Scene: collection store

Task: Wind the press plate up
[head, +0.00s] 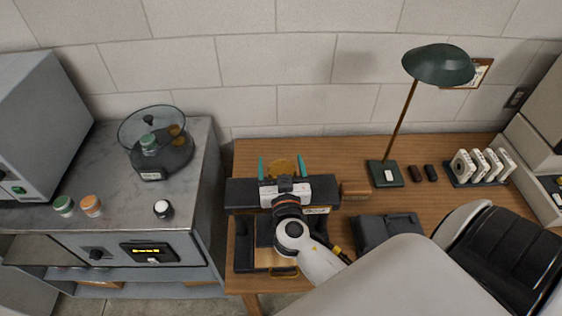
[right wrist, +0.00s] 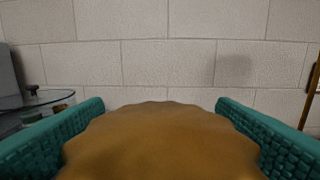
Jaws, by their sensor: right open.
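The press (head: 240,193) stands on the wooden desk, with a dark crossbeam and dark uprights. Its brown, scalloped hand wheel (head: 283,167) shows just past my right gripper (head: 282,160). The right gripper is open, with one green finger on each side of the wheel. In the right wrist view the wheel (right wrist: 160,140) fills the space between the fingers; contact cannot be told. My wrist and arm hide much of the press middle, and the press plate cannot be made out clearly. A light wooden part (head: 266,258) shows low in the press. My left gripper is not in view.
A green lamp (head: 438,64), a dark tray-like object (head: 388,230) and a rack of white pieces (head: 482,168) are on the desk to the right. A brown block (head: 355,189) is beside the press. A grey cabinet (head: 105,190) with a glass-covered device (head: 158,145) stands left.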

